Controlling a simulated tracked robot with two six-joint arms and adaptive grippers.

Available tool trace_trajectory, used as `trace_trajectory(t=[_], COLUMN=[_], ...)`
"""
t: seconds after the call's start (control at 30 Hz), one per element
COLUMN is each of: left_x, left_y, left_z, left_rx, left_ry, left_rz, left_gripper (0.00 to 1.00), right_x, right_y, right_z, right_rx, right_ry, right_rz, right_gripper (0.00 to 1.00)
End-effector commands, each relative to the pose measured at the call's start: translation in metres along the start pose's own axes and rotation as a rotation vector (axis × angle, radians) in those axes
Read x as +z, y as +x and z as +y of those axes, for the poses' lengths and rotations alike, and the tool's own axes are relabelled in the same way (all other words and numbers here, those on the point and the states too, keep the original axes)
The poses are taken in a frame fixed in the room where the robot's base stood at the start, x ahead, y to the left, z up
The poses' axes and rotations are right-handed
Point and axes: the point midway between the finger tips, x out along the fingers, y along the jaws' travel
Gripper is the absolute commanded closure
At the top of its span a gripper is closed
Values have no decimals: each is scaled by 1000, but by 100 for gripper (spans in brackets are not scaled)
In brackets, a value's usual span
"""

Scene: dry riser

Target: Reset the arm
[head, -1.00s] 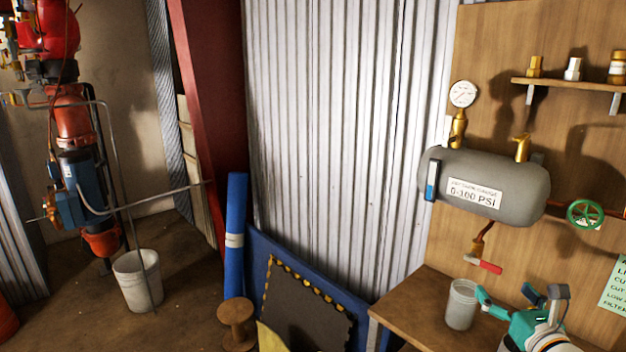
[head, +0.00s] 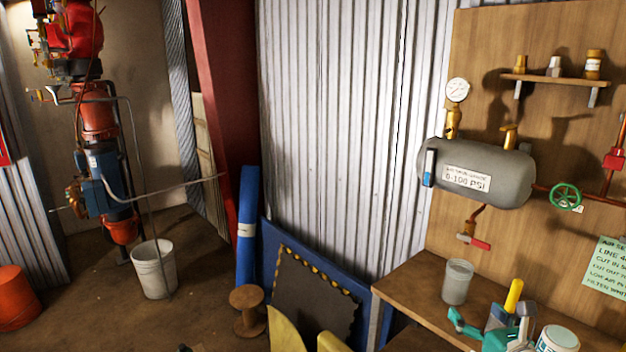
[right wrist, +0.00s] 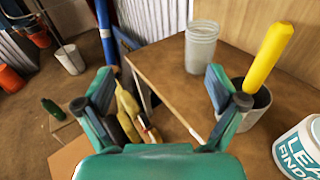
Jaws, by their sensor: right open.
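My right gripper (head: 490,318) is teal and shows at the bottom right of the head view, over the front of the wooden bench (head: 415,295). In the right wrist view its two fingers (right wrist: 160,88) stand wide apart with nothing between them. A pale jar (right wrist: 202,45) stands on the bench beyond the right finger, apart from it. A dark cup (right wrist: 258,104) with a yellow stick-like item (right wrist: 268,55) in it is just right of that finger. My left gripper is in neither view.
A white tub (head: 558,339) labelled leak finder is at the bench's right. A grey tank (head: 475,172) with a gauge (head: 457,90) and green handwheel (head: 565,196) is on the board behind. A white bucket (head: 153,268), wooden spool (head: 249,310) and red pipe assembly (head: 98,120) are at left.

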Motion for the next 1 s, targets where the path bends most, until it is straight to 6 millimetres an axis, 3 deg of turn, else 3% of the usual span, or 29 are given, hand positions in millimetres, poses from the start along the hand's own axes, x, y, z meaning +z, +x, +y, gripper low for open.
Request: trace_trajectory(t=[0.27, 0.43, 0.57, 0.7, 0.8, 0.9, 1.0], left_x=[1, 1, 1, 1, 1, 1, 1], left_y=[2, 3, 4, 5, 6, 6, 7], left_z=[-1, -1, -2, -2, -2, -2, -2], left_rx=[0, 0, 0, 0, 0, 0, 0], left_ry=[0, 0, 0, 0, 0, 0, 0], left_rz=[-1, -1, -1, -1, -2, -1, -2], left_gripper=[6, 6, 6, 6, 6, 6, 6], right_x=[-82, -166, -232, -298, -337, -366, -388], right_y=[2, -29, -81, -156, -212, -255, -283], right_z=[82, 162, 216, 254, 262, 257, 247], right_rx=[241, 527, 796, 1125, 1364, 1578, 1752], right_ry=[-61, -184, -334, -558, -763, -988, -1229], right_rz=[167, 353, 499, 622, 661, 638, 551], right_gripper=[5, 5, 5, 5, 5, 5, 5])
